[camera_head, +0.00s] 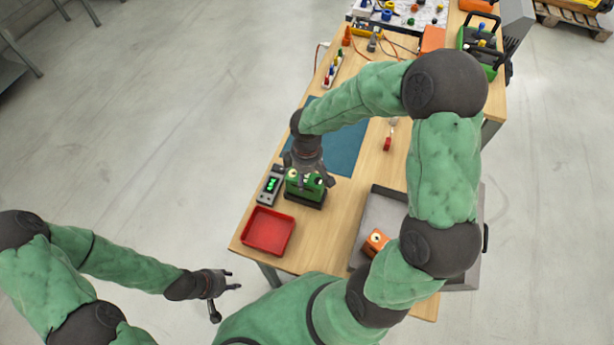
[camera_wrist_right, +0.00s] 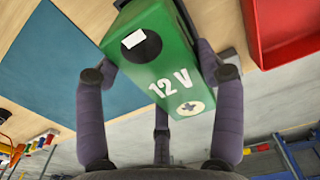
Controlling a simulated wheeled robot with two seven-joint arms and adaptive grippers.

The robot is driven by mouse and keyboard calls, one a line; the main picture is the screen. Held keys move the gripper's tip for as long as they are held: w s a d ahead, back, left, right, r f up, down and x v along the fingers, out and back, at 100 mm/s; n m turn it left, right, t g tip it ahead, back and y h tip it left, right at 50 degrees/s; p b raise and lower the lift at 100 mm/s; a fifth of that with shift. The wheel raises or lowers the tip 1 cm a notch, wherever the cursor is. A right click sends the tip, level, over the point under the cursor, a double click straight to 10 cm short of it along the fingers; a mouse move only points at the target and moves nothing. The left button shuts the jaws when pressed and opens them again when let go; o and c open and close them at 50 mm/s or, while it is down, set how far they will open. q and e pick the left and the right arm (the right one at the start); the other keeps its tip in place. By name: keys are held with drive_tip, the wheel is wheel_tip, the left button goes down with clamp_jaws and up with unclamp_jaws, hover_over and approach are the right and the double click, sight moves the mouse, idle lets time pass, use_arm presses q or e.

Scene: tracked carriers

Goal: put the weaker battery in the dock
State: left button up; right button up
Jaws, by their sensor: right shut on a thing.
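My right gripper (camera_head: 308,183) is shut on a green battery (camera_head: 293,189), which also shows in the right wrist view (camera_wrist_right: 170,70) with a white "12 V" mark and a finger on each side. The battery is at a black base (camera_head: 312,203) on the bench; I cannot tell whether it is seated or just above. A grey tester (camera_head: 270,186) with a lit green display is left of it. An orange battery (camera_head: 375,243) is in the grey tray at the right, partly hidden by my arm. My left gripper (camera_head: 230,288) is open and empty, off the bench.
A red tray (camera_head: 267,232) sits at the bench's near left corner. A blue mat (camera_head: 340,145) lies behind the battery. The grey tray (camera_head: 370,210) is partly under my right arm. Tools, cables and a green case (camera_head: 480,42) are farther back.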

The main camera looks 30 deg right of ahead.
drive_tip(key=shift+f+b, duration=0.45)
drive_tip(key=shift+f, duration=0.9)
drive_tip(key=shift+f, duration=0.2)
drive_tip(key=o, duration=1.7)
drive_tip(key=shift+s, duration=0.1)
drive_tip(key=shift+r, duration=0.35)
wheel_tip(320, 180, up, 10)
drive_tip(key=p, duration=0.3)
drive_tip(key=shift+r, duration=0.1)
drive_tip(key=shift+r+p, duration=0.35)
drive_tip(key=shift+r, duration=0.35)
